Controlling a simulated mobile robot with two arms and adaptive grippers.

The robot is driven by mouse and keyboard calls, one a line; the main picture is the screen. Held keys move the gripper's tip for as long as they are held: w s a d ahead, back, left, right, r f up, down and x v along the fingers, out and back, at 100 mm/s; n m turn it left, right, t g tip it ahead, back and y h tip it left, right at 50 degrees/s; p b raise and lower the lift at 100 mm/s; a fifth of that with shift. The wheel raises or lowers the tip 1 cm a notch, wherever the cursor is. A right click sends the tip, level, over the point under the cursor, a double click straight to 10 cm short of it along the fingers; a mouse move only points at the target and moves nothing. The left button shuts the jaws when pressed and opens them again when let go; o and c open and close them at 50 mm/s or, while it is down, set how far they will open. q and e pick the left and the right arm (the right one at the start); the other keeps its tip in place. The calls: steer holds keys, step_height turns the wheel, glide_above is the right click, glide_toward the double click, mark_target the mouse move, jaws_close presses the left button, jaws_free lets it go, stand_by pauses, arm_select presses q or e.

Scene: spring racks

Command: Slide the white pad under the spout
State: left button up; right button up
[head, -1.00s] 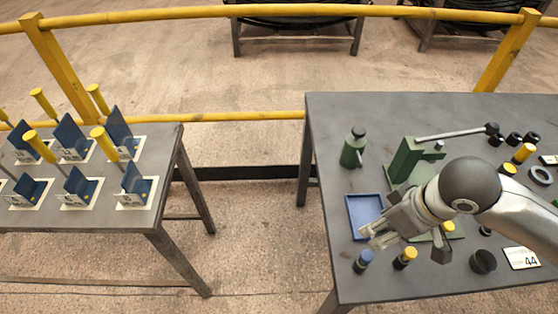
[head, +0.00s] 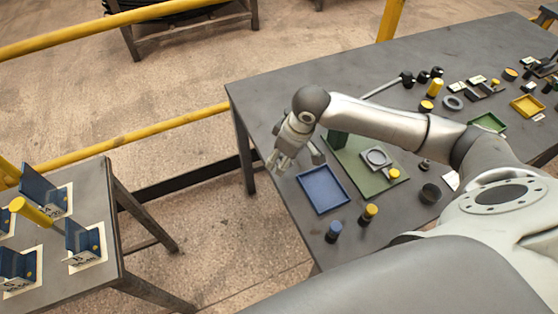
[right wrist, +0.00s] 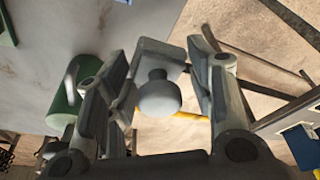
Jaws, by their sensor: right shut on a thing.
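My right gripper (head: 280,160) hangs at the left edge of the right-hand table. In the right wrist view it (right wrist: 160,70) is shut on the white pad (right wrist: 160,52), a pale flat piece with a round grey knob facing the camera. The fingers hide the pad's sides, and I cannot make the pad out in the head view. A green can (right wrist: 63,108) with a bent grey tube, which looks like the spout, stands left of the fingers, apart from the pad. My left gripper is not in view.
A blue tray (head: 323,190) lies right of the gripper, beside a green press base (head: 365,178). The second table (head: 108,200) is at left, with open floor between.

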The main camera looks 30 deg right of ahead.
steer(key=w+f, duration=0.2)
steer(key=f, duration=0.1)
steer(key=shift+w+d, duration=0.2)
steer(key=shift+w, duration=0.05)
steer(key=shift+s+p+x, duration=0.15)
steer(key=shift+p+x, duration=0.1)
steer(key=shift+x, duration=0.55)
steer(key=shift+s+p+x, duration=0.1)
steer(key=shift+p+x, duration=0.15)
steer(key=shift+x, duration=0.55)
steer(key=shift+d+f, duration=0.15)
steer(key=shift+d, duration=0.1)
steer(key=o, duration=0.8)
steer(key=shift+c, duration=0.2)
steer(key=v, duration=1.2)
steer(key=shift+d, duration=0.1)
steer(key=shift+s, duration=0.15)
